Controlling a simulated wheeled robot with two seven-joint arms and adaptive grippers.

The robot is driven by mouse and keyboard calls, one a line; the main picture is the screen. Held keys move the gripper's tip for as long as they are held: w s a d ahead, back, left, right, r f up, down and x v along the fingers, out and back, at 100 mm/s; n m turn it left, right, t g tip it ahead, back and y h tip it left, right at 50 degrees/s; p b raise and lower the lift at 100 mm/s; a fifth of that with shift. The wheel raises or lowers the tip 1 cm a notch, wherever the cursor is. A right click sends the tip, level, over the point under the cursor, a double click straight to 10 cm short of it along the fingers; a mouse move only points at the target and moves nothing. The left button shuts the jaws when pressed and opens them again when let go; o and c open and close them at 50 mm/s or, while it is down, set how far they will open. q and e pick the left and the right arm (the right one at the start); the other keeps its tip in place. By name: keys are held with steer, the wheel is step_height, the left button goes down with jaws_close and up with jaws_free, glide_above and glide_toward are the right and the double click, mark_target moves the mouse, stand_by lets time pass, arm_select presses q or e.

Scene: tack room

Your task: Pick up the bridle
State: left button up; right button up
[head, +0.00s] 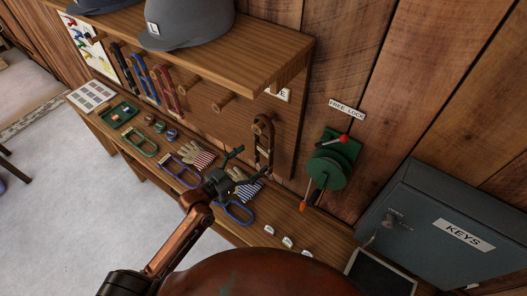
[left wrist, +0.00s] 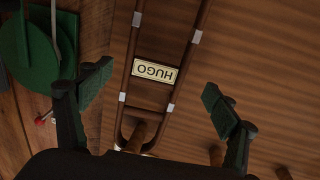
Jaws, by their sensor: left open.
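A brown bridle (head: 270,147) hangs from a peg on the wooden board, under the right end of the shelf. In the left wrist view its two long straps with pale bands (left wrist: 187,62) run up from a rounded end near a peg (left wrist: 138,135). A plate reading HUGO (left wrist: 155,72) shows upside down between the straps. My left gripper (head: 243,168) is open and empty, just left of and in front of the bridle in the head view. In the left wrist view its fingers (left wrist: 157,92) stand apart on either side of the straps, without visible contact.
Black, blue and red tack (head: 168,88) hangs farther left under a shelf (head: 262,60) with helmets (head: 186,22).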

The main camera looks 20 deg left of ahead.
mark_target(262, 152)
arm_select(q)
steer(key=x, duration=0.2)
steer(key=p+x, duration=0.1)
steer(key=x, duration=0.1)
steer(key=shift+w+d+r+p, duration=0.1)
steer(key=shift+d+r+p, duration=0.05)
steer(key=shift+d+p, duration=0.2)
steer(key=shift+w+d, duration=0.35)
steer(key=shift+w, duration=0.15)
steer(key=shift+s, duration=0.1)
steer(key=shift+c, duration=0.5)
steer(key=c, duration=1.6)
steer(key=shift+c, duration=0.5)
